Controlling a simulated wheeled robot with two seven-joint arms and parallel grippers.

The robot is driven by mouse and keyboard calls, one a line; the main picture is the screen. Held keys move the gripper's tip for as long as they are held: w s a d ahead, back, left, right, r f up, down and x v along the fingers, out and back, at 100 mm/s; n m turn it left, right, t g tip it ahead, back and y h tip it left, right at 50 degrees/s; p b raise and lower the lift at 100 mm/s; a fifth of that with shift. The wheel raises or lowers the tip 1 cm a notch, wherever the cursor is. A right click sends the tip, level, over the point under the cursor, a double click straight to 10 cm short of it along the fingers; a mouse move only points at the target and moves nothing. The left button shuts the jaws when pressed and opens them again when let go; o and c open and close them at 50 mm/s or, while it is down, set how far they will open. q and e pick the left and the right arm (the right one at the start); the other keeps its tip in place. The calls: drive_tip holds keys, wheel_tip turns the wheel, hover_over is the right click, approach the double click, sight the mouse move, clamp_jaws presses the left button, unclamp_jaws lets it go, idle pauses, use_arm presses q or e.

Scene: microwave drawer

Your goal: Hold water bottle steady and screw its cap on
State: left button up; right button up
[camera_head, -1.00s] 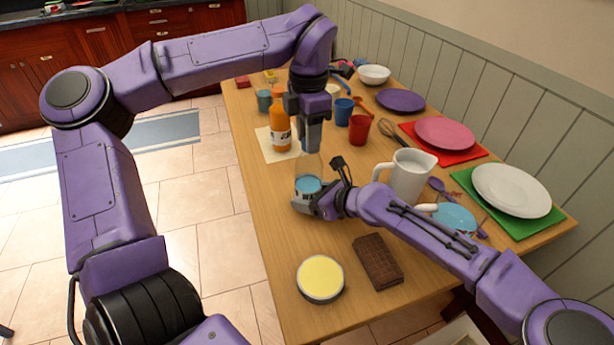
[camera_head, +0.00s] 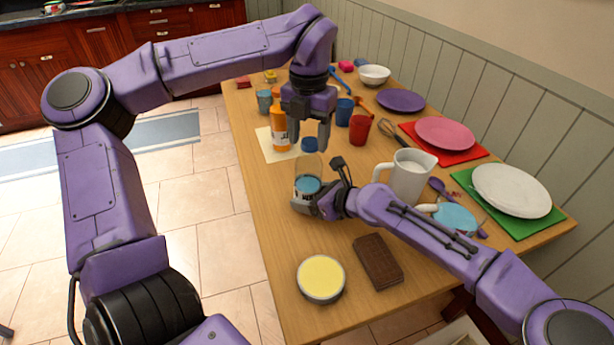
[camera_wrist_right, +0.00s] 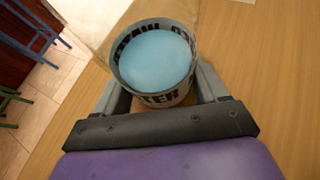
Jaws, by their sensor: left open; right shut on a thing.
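The water bottle (camera_head: 308,182) stands upright on the table, clear above with blue water and a lettered label below. My right gripper (camera_head: 318,204) is shut around its lower part. In the right wrist view the bottle (camera_wrist_right: 155,62) sits between both fingers (camera_wrist_right: 160,90), with its blue water and label lettering visible. The blue cap (camera_head: 310,144) shows at the bottle's top; whether it is seated tight I cannot tell. My left gripper (camera_head: 311,140) points down over the bottle, open, with its fingers to either side of the cap.
An orange bottle (camera_head: 279,129) stands behind on a pale mat (camera_head: 268,150). A white pitcher (camera_head: 408,178) is right of the bottle. A yellow-topped tin (camera_head: 321,278) and a brown bar (camera_head: 378,262) lie in front. Cups, plates and a whisk fill the back and right.

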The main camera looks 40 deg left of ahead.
use_arm(q)
drive_tip(key=n, duration=1.5)
drive_tip(key=c, duration=1)
drive_tip(key=m, duration=0.4)
drive_tip(key=shift+c, duration=0.3)
drive_tip(key=m, duration=0.4)
drive_tip(key=shift+m, duration=0.4)
drive_tip(key=m, duration=0.4)
drive_tip(key=shift+m, duration=0.4)
drive_tip(key=m, duration=0.4)
drive_tip(key=shift+m, duration=0.3)
drive_tip(key=o, duration=1.1)
drive_tip(key=shift+w, duration=0.1)
drive_tip(key=shift+c, duration=0.2)
